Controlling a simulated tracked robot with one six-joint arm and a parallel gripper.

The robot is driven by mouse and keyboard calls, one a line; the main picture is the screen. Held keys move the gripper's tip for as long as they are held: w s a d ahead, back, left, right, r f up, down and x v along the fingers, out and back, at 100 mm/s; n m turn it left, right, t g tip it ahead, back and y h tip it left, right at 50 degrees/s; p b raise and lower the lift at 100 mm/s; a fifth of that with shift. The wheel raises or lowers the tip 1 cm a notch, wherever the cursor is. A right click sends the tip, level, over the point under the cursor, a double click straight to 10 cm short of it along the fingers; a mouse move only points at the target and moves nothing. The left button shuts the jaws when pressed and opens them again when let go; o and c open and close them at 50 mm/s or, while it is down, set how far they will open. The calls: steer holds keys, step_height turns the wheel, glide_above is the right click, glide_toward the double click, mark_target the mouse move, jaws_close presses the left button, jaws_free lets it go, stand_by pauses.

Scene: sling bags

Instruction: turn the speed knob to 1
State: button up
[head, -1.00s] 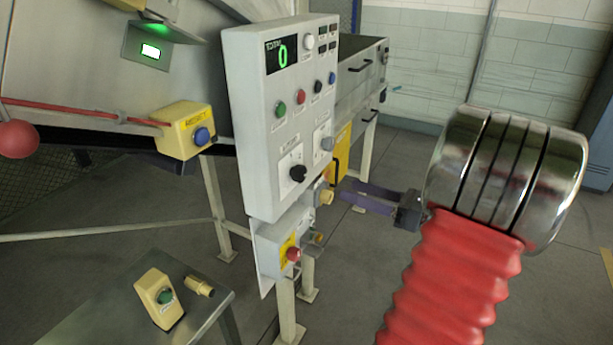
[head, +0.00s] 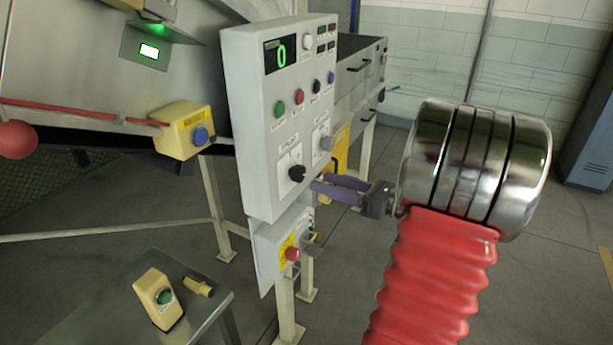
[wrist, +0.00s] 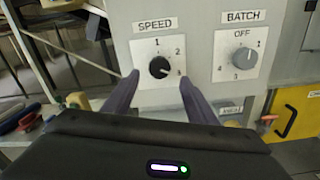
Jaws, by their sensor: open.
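The speed knob (wrist: 159,67) is a round black knob on a white plate marked SPEED, with 1 at the top, 2 at the upper right and another mark at the lower right. Its pointer is turned to the lower right, away from the 1. In the head view the black knob (head: 297,173) sits low on the grey control panel (head: 262,190). My gripper (wrist: 158,82) is open, with one purple finger on each side of the knob and lower in the picture. In the head view my gripper (head: 318,182) is close to the panel. I cannot tell whether the fingers touch it.
The grey batch knob (wrist: 243,57) is right of the speed knob, marked OFF at the top. Several coloured buttons, such as a green one (head: 279,109), sit above on the panel. A lower box with a red button (head: 292,254) is beneath.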

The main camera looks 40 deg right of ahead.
mark_target(303, 175)
steer(key=shift+x, duration=3.4)
steer(key=shift+f, duration=0.1)
steer(key=shift+c, duration=0.3)
steer(key=c, duration=0.9)
steer(key=shift+d, duration=0.25)
steer(key=shift+c, duration=0.5)
steer(key=shift+a, duration=0.15)
